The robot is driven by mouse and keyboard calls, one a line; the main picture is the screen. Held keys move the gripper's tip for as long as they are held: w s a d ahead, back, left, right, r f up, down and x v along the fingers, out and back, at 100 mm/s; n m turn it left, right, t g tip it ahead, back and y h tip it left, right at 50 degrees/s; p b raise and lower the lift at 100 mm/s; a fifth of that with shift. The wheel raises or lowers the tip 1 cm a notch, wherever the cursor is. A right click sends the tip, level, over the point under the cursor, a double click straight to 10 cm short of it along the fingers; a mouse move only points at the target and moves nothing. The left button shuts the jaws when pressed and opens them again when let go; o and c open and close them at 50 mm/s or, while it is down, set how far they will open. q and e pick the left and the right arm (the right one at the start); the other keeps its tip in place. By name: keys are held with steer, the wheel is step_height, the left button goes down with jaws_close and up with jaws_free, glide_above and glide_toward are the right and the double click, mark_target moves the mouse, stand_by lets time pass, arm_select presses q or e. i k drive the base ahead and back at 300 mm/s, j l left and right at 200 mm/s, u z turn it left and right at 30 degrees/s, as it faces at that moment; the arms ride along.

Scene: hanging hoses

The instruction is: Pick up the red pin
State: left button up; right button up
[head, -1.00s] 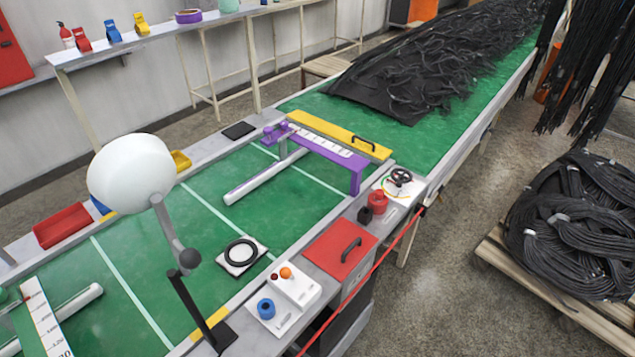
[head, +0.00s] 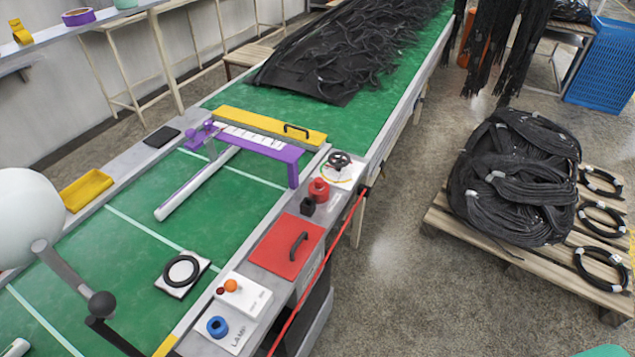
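I cannot make out a red pin for certain in the head view. Red things on the near edge of the green-topped bench are a small round red piece (head: 318,190) beside a black block (head: 307,206), and a flat red lid (head: 286,246) with a black handle. An orange ball (head: 230,286) sits on a white box next to a blue ring (head: 217,326). Neither of my grippers is in view.
A white lamp (head: 25,215) on a jointed arm stands over the bench at left. A purple frame (head: 262,147) and yellow bar (head: 270,124) cross the bench. A pallet (head: 480,237) with black hose coils stands at right. Floor between is clear.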

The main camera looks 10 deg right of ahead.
mark_target(319, 181)
steer(key=i+l+u, duration=0.1)
steer(key=l, duration=0.35)
steer(key=i+l, duration=0.15)
steer(key=l, duration=0.3)
steer(key=i+l+u, duration=0.15)
steer(key=l, duration=0.75)
steer(key=i+u, duration=0.05)
